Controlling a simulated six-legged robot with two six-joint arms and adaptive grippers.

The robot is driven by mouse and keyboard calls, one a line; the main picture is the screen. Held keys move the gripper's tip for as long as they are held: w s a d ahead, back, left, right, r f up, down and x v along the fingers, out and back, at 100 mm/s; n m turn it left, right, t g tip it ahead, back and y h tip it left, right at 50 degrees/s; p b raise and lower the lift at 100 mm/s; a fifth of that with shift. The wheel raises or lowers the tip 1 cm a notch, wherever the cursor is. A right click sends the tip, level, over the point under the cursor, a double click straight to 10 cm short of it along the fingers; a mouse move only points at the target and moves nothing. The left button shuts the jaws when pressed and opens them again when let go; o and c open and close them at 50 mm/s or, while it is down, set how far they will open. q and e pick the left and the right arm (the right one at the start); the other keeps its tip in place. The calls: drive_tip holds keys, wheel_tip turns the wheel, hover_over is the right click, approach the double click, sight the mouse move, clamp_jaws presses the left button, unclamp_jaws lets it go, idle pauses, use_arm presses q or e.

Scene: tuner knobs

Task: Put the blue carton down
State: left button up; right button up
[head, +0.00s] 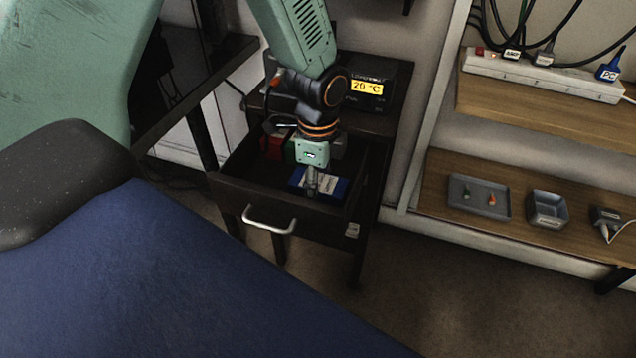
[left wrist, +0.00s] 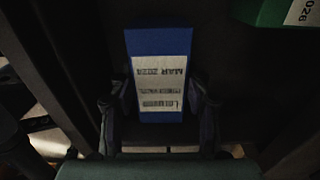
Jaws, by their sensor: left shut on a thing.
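The blue carton (head: 340,188) with a white label is down in the open dark drawer (head: 228,192), towards its front right. In the left wrist view the blue carton (left wrist: 160,42) lies between the fingers, its label reading MAR 2024 upside down. My left gripper (head: 312,190) reaches down into the drawer from above and is shut on the carton; in the left wrist view its fingers (left wrist: 160,108) flank the carton's sides. Whether the carton touches the drawer floor I cannot tell. My right gripper is not in view.
A red item (head: 272,145) and a green carton (left wrist: 275,10) are farther back in the drawer. A unit with a 20 °C display (head: 366,88) stands behind it. A shelf at right holds a grey tray (head: 480,212) and a grey bin (head: 546,224). A blue surface (head: 150,280) fills the lower left.

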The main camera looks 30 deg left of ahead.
use_arm(q)
drive_tip(key=shift+f, duration=0.1)
drive_tip(key=o, duration=1.2)
drive_tip(key=shift+f, duration=0.1)
wheel_tip(320, 180, up, 12)
drive_tip(key=p, duration=0.5)
drive_tip(key=shift+r, duration=0.25)
